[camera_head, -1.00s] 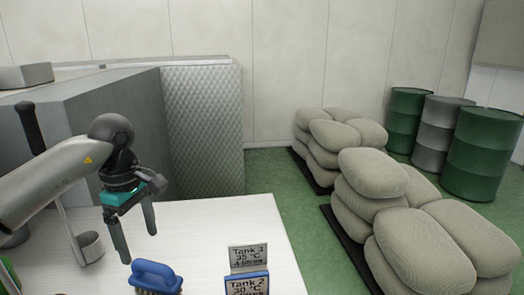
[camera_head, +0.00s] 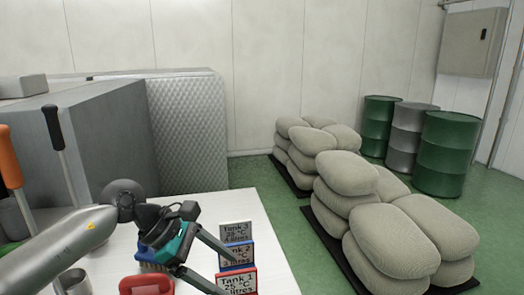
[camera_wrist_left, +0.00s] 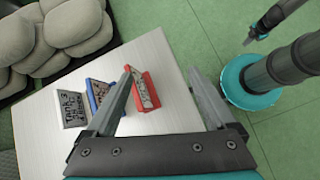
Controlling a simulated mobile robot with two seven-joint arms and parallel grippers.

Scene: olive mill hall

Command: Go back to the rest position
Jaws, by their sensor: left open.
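My left gripper (camera_head: 232,275) is open and empty, low in the head view, reaching in over the white table (camera_head: 275,270). Its fingers point right, beside the small tank signs. In the left wrist view the open fingers (camera_wrist_left: 160,72) show above the table edge, with the red-framed sign (camera_wrist_left: 146,90) close by the left finger; I cannot tell whether they touch. A small dark arm end (camera_wrist_left: 257,32) at the top right of that view may be my right gripper; its jaws are too small to read.
Tank 3 (camera_head: 235,232), blue Tank 2 (camera_head: 238,251) and red Tank 1 (camera_head: 238,281) signs stand in a row. A red brush (camera_head: 147,286) and a metal cup (camera_head: 75,283) are at the front. Sacks (camera_head: 395,240) and drums (camera_head: 446,155) stand on the green floor (camera_head: 275,200).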

